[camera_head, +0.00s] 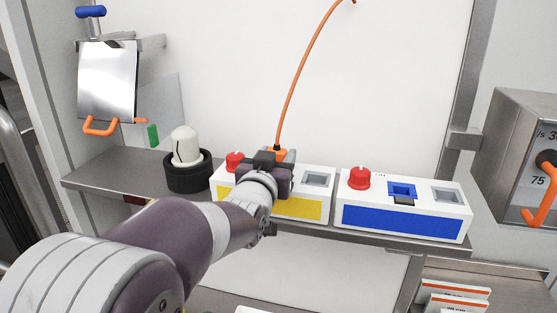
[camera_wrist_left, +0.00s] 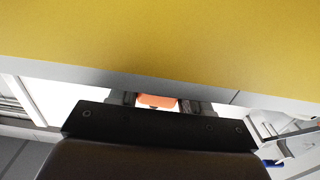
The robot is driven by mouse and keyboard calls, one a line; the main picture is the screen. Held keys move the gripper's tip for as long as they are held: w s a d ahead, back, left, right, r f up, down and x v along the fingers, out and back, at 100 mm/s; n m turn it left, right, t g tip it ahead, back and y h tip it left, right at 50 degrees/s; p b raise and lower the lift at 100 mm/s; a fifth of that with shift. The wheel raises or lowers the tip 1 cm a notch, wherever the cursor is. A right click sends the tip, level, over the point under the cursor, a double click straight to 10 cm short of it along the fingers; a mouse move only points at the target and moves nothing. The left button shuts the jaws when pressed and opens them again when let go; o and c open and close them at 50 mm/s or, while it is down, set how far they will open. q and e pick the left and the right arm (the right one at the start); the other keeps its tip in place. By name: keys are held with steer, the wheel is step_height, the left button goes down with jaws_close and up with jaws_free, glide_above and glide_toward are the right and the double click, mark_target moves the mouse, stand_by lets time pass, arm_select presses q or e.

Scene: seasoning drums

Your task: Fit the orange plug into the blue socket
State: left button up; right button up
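The orange plug (camera_head: 281,154) is at the top of the yellow-fronted box, with an orange cable rising from it. My left gripper (camera_head: 268,162) is at the plug and covers part of it. In the left wrist view the orange plug (camera_wrist_left: 157,100) sits between the two dark fingertips, which appear to be closed on its sides. Whether the plug is seated in the yellow box is hidden by the gripper. The blue socket (camera_head: 402,188) is on top of the blue-fronted box to the right, and it looks empty. My right gripper is not in view.
The yellow-fronted box (camera_head: 309,208) and blue-fronted box (camera_head: 405,219) stand side by side on a metal shelf (camera_head: 110,177). Each has a red knob, at left (camera_head: 235,160) and right (camera_head: 359,177). A grey box with an orange handle (camera_head: 543,205) is far right.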

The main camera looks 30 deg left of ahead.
arm_select(q)
steer(key=shift+s+d+r, duration=0.1)
steer(key=shift+s+r, duration=0.15)
steer(key=shift+s, duration=0.45)
steer(key=c, duration=0.4)
steer(key=shift+w+a+f, duration=0.15)
steer(key=shift+w+a, duration=0.1)
steer(key=shift+a, duration=0.05)
steer(key=shift+w+d, duration=0.1)
steer(key=shift+w, duration=0.1)
